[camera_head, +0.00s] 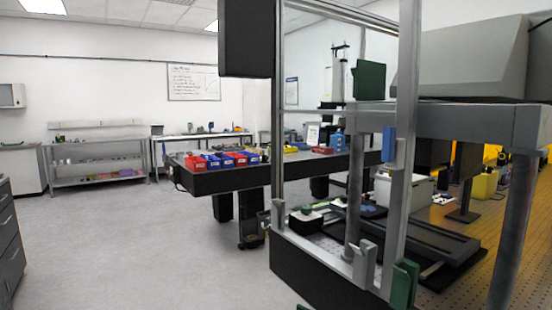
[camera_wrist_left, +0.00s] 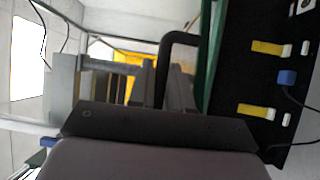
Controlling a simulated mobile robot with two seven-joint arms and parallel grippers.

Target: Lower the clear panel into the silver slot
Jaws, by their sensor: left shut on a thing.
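In the head view a tall silver frame (camera_head: 278,150) stands close in front, with a thick silver upright (camera_head: 403,150) on its right. The view through it is clear, and I cannot make out the clear panel's edges. Silver brackets (camera_head: 364,262) sit low beside the right upright; I cannot tell whether they form the slot. In the left wrist view my left gripper (camera_wrist_left: 162,88) is shut on a black bent handle (camera_wrist_left: 181,38). A dark green edge (camera_wrist_left: 211,50) lies right of it. What the handle joins is hidden. My right gripper is in neither view.
A grey machine table (camera_head: 450,120) with a grey housing (camera_head: 462,62) stands at right. A dark bench (camera_head: 225,180) with red and blue bins is behind the frame. In the left wrist view a black board (camera_wrist_left: 262,80) with yellow parts is close at right. Floor at left is free.

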